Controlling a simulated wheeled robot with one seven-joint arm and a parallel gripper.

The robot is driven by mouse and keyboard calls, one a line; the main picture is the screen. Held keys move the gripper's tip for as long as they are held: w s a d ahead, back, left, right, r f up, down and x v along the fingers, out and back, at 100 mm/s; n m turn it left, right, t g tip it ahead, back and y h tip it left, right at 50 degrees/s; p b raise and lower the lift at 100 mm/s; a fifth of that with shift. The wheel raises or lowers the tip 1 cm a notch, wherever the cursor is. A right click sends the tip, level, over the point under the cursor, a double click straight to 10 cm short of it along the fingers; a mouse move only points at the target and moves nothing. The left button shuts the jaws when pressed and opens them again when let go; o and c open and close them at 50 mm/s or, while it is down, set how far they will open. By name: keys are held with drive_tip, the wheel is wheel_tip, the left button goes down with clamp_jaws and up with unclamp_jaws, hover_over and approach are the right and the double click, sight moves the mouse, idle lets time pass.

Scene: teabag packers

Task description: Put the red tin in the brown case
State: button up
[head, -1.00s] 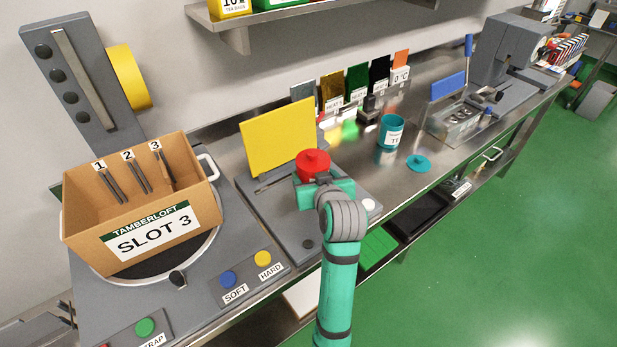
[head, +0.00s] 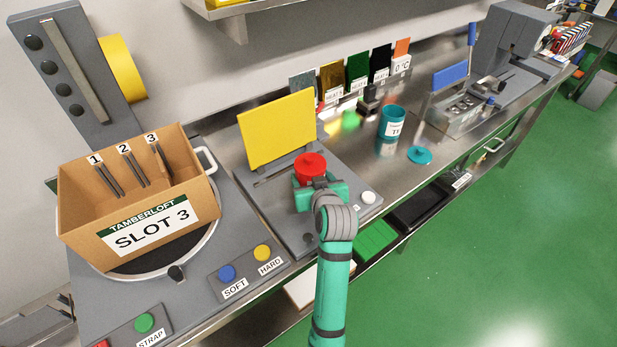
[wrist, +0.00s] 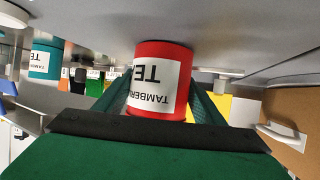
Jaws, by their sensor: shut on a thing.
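The red tin (head: 311,166) is a round red can with a lid and a white label. My gripper (head: 318,187) is shut on it, in front of the upright yellow plate. In the wrist view the red tin (wrist: 165,80) sits between the green fingers, its label lettering upside down. The brown case (head: 130,235) is an open cardboard box labelled "SLOT 3" on a round turntable at the left, apart from my gripper. Dark dividers stand inside under the numbers 1, 2 and 3. I cannot tell whether the tin touches the surface under it.
The yellow plate (head: 277,130) stands upright behind the tin. A teal tin (head: 392,122) and its teal lid (head: 420,155) are on the bench to the right. Blue and yellow buttons (head: 262,253) sit in front of the turntable. A shelf (head: 260,15) overhangs at the back.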

drive_tip(key=o, duration=0.6)
drive_tip(key=shift+f, duration=0.1)
drive_tip(key=o, duration=0.5)
drive_tip(key=shift+a, duration=0.1)
